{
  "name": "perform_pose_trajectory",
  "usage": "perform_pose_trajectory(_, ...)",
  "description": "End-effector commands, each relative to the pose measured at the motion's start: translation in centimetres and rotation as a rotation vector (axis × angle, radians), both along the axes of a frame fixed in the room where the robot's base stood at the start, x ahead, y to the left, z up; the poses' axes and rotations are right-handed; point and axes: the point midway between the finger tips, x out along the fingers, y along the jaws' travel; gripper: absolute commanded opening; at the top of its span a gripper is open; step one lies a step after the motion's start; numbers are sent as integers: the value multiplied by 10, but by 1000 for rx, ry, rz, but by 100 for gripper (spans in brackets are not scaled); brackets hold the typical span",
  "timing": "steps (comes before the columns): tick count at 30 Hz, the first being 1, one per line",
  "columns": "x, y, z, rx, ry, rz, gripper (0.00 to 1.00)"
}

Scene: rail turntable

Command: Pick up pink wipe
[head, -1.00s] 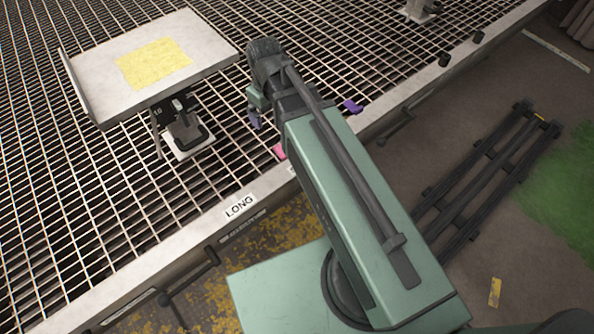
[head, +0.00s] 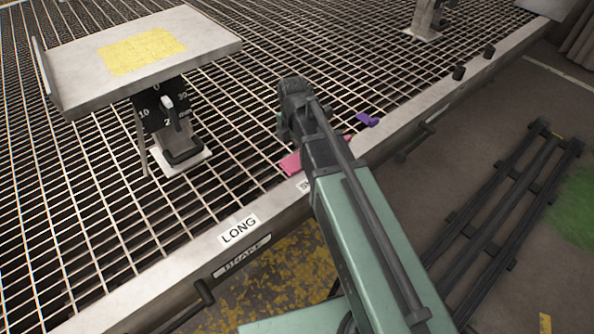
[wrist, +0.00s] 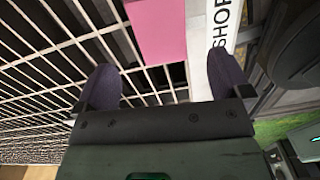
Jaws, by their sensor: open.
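The pink wipe (head: 290,163) lies on the metal grating near the front edge rail, just left of my arm in the head view. A bit of pink also shows right of the arm; I cannot tell if it is the same piece. In the wrist view the pink wipe (wrist: 157,30) is a flat patch at the top, beyond the fingertips and between their lines. My gripper (wrist: 164,75) is open and empty, its two dark fingers wide apart over the grating. In the head view the fingers are mostly hidden by my arm.
A purple piece (head: 367,119) lies on the grating right of my arm. A "LONG" label (head: 240,230) marks the front rail. The grating around the wipe is flat.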

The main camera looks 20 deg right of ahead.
Motion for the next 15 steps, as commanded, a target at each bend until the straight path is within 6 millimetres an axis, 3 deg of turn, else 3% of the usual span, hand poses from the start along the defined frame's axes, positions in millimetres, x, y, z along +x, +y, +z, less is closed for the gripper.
perform_pose_trajectory(5,0,0,-8,0,0,-1,96)
perform_pose_trajectory(12,-2,1,-55,0,0,-1,96)
perform_pose_trajectory(15,-2,1,-59,0,0,-1,96)
